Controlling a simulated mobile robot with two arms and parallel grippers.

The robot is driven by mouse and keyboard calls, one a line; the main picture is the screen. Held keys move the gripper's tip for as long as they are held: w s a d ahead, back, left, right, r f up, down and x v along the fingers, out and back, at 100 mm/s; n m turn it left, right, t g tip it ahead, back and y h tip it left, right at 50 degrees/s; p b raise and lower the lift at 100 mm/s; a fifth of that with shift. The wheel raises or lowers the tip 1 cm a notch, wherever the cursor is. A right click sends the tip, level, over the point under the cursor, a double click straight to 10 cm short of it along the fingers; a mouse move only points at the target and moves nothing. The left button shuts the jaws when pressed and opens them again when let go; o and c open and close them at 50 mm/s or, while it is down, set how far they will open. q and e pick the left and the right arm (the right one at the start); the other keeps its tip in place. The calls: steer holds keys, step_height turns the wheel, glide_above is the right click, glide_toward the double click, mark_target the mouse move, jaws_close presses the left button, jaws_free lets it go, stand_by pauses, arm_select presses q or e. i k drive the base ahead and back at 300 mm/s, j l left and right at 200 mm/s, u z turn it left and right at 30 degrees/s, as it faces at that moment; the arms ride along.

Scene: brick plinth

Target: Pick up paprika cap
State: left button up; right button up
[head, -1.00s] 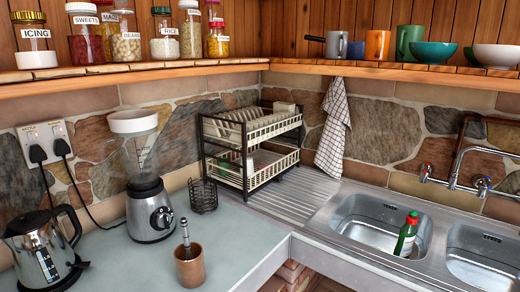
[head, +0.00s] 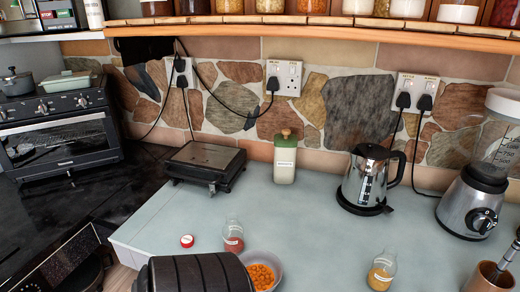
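A small round red cap with a pale label on top (head: 187,241) lies flat on the pale counter, left of centre in the head view; the label is too small to read. Just right of it stands a clear jar of red powder (head: 233,238) with no lid on it. No gripper fingers show in the head view.
A bowl of orange pieces (head: 264,270) is right of a dark ribbed shape at the bottom edge. An open jar of yellow powder (head: 382,270), a kettle (head: 368,180), a green-topped canister (head: 285,158) and a black appliance (head: 205,165) stand around. The mid-counter is clear.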

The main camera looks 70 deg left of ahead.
mark_target(187, 242)
steer(key=u, duration=0.45)
steer(key=k+u, duration=0.1)
steer(key=u, duration=0.35)
steer(key=j+u, duration=0.1)
steer(key=u, duration=0.75)
steer(key=j+u, duration=0.1)
steer(key=u, duration=0.35)
